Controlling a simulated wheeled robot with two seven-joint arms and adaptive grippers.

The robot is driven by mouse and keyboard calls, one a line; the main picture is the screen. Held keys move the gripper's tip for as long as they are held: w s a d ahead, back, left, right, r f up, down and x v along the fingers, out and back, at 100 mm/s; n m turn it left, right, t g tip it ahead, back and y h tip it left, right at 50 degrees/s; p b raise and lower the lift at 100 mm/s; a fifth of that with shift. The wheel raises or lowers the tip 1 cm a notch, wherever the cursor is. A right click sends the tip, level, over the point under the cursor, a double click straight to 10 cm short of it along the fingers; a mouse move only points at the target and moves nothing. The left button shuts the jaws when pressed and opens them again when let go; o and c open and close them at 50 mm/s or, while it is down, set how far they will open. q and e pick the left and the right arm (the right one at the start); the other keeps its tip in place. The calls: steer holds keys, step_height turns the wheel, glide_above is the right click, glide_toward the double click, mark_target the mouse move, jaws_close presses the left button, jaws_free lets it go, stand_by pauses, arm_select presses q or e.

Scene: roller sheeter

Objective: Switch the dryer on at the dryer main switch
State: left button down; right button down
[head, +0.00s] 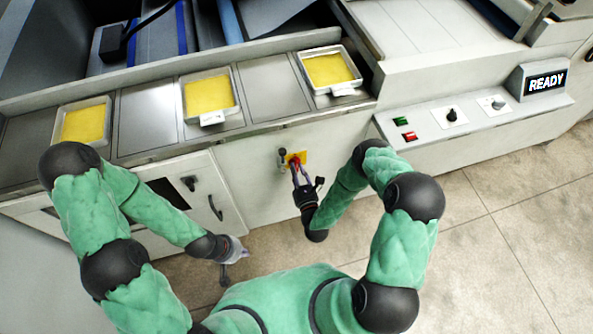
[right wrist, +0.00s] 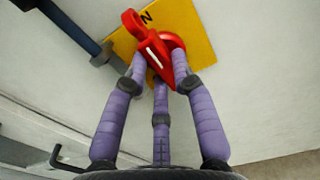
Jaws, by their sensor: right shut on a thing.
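The dryer main switch is a red rotary handle (right wrist: 157,55) on a yellow plate (right wrist: 196,28), on the white front panel of the machine. In the head view the yellow plate (head: 299,157) shows small, with the red handle (head: 295,163) partly hidden by my gripper. My right gripper (head: 297,170) reaches the switch, and in the right wrist view its purple fingers (right wrist: 160,82) are shut around the red handle. A letter N shows on the plate; other markings are hidden. My left gripper (head: 236,252) hangs low at the left, away from the panel; its finger opening is unclear.
A dark bar handle (right wrist: 75,35) stands just left of the switch. Three trays with yellow sheets, one of them the middle tray (head: 237,105), rest on the ledge above. At right are a READY display (head: 545,82), a green button (head: 400,121), a red button (head: 410,136) and knobs.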

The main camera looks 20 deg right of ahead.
steer(key=c, duration=1)
jaws_free()
steer(key=shift+s, duration=0.1)
steer(key=s, duration=1.2)
steer(key=shift+d, duration=0.2)
steer(key=shift+w+f, duration=0.1)
steer(key=shift+w, duration=0.05)
